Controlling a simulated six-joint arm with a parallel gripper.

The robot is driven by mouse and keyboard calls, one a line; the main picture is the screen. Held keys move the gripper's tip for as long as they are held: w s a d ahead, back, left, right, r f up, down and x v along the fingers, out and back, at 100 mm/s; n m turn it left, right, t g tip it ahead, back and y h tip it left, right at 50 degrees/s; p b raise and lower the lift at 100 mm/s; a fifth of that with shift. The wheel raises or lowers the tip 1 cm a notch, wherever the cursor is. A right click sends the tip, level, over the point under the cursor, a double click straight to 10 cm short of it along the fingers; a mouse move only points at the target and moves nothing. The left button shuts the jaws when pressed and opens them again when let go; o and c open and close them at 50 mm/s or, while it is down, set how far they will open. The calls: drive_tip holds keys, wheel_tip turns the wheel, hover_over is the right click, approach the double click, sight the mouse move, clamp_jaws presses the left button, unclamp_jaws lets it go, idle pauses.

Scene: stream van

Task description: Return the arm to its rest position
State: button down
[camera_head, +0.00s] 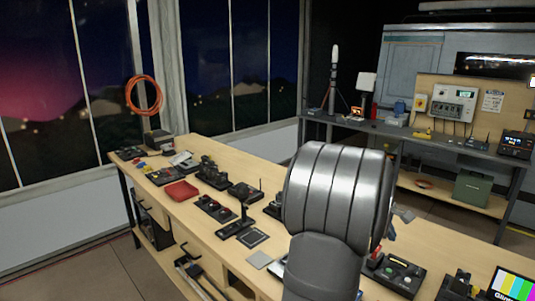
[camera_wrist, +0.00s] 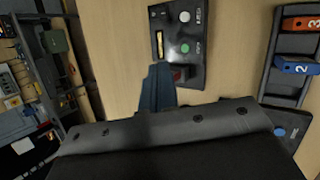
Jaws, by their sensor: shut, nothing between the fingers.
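My gripper (camera_wrist: 157,88) shows in the wrist view as dark blue-grey fingers, shut and empty, over the wooden bench near a black control box. In the head view, a large grey link of my arm stands over the middle of the bench and hides most of the gripper. The black control box (camera_wrist: 180,42) has a green button, a white knob and a yellow slot; it also shows in the head view (camera_head: 396,273), right of my arm. Whether the fingers touch the box cannot be told.
The long wooden bench (camera_head: 235,172) holds several black devices and a red tray (camera_head: 180,192) on the left. A monitor with colour bars (camera_head: 512,285) is at the lower right. A grey back bench (camera_head: 430,138) carries equipment. Numbered racks (camera_wrist: 295,50) are at the right of the wrist view.

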drive_tip(key=a+r+m+y, duration=0.1)
drive_tip(key=a+r+y, duration=0.1)
drive_tip(key=a+r, duration=0.15)
drive_tip(key=x, duration=0.7)
drive_tip(key=a+x, duration=0.1)
drive_tip(key=x, duration=0.3)
drive_tip(key=shift+s+f, duration=0.25)
drive_tip(key=shift+s, duration=0.15)
wheel_tip(320, 180, up, 8)
drive_tip(key=w+a+m+y, duration=0.1)
drive_tip(key=a+m, duration=0.1)
drive_tip(key=m, duration=0.3)
drive_tip(key=shift+w+f+m+g, duration=0.2)
drive_tip(key=shift+w+m+g, duration=0.1)
drive_tip(key=shift+w, duration=0.05)
drive_tip(key=shift+a, duration=0.1)
